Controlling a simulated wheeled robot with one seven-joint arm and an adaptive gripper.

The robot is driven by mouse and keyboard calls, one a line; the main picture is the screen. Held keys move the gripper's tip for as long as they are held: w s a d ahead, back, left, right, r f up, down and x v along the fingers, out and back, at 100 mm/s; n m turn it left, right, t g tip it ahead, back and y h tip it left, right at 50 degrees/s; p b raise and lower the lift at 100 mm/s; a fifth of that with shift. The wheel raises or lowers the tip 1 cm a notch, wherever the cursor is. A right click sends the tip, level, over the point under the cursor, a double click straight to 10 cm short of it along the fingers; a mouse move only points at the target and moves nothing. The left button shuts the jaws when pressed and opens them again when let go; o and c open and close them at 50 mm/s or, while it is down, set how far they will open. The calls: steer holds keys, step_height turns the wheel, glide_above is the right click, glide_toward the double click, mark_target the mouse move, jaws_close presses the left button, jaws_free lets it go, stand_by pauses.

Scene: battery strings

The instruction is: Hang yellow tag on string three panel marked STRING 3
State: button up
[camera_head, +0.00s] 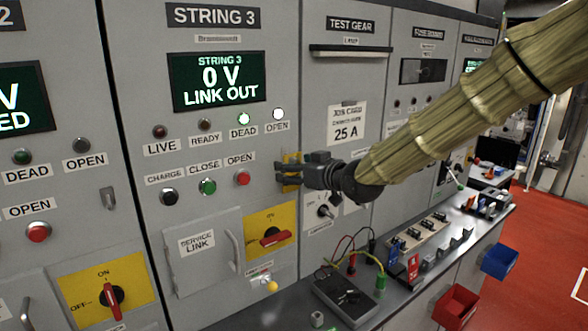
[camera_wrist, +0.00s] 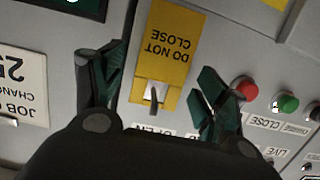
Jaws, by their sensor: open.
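The STRING 3 panel (camera_head: 148,77) has a display (camera_head: 219,80) reading "STRING 3, 0 V, LINK OUT". The yellow tag (camera_wrist: 168,50), reading "DO NOT CLOSE", appears upside down in the wrist view. It lies flat near the panel face, with a small peg (camera_wrist: 154,98) at its holed end. In the head view the tag (camera_head: 291,158) is mostly hidden behind my gripper, right of the red OPEN button. My gripper (camera_head: 288,174) is at the panel's right edge. In the wrist view my gripper (camera_wrist: 155,90) is open, one finger on each side of the tag, apart from it.
Red (camera_head: 243,178), green (camera_head: 208,186) and black (camera_head: 169,196) buttons sit left of my gripper. A yellow rotary switch plate (camera_head: 259,220) and the service link door (camera_head: 196,272) are below. A bench (camera_head: 300,300) with a tester (camera_head: 345,299) and leads stands lower right.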

steer(key=v, duration=1.1)
steer(key=s+d+f+m+g+h, duration=0.1)
steer(key=s+d+f, duration=0.1)
steer(key=f, duration=1.1)
steer(key=s+d+f+m+g+h, duration=0.2)
steer(key=s+f, duration=0.3)
steer(key=f, duration=0.8)
steer(key=s+d+f+m+g+h, duration=0.1)
steer(key=s+d+f+g, duration=0.1)
steer(key=f, duration=1.1)
steer(key=shift+s+f+m+h, duration=0.3)
steer(key=shift+s+m+h, duration=0.1)
steer(key=shift+s, duration=0.3)
steer(key=s+d+f+m+g+h+b, duration=0.1)
steer(key=s+d+f+g, duration=0.1)
steer(key=s+f, duration=0.7)
steer(key=s+d+f+m+g+h, duration=0.1)
steer(key=s+d+f+g+h, duration=0.1)
steer(key=s+d+f, duration=0.3)
steer(key=s+d+f+g+h+b, duration=0.1)
steer(key=s+d+f+g, duration=0.2)
steer(key=s+f, duration=0.9)
steer(key=shift+s+d+f+m+g+b, duration=0.2)
steer(key=shift+s+f+m+g+b, duration=0.15)
steer(key=shift+s, duration=3)
